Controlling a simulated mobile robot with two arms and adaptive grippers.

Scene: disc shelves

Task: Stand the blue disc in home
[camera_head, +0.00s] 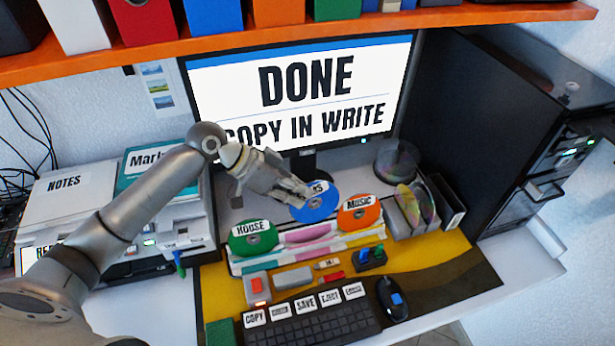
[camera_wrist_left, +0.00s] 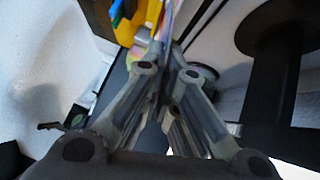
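The blue disc (camera_head: 315,207) stands tilted, its label partly covered, above the back of the disc rack behind the green and orange discs. My left gripper (camera_head: 307,191) is at the disc's upper edge, its fingers closed together on it. In the left wrist view the fingertips (camera_wrist_left: 164,62) meet around a thin edge-on disc. The green disc (camera_head: 253,240), labelled HOUSE, and the orange disc (camera_head: 359,215), labelled MUSIC, stand in the white rack (camera_head: 240,268). I see no label reading home. I cannot tell whether the blue disc touches the rack. My right gripper is not in view.
The monitor (camera_head: 300,90) reads DONE, COPY IN WRITE. A clear spindle (camera_head: 396,160) and a holder with shiny discs (camera_head: 410,212) stand right of the rack. The keyboard (camera_head: 315,318) and mouse (camera_head: 392,300) lie in front. A black computer tower (camera_head: 490,130) stands right, an orange shelf (camera_head: 330,33) above.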

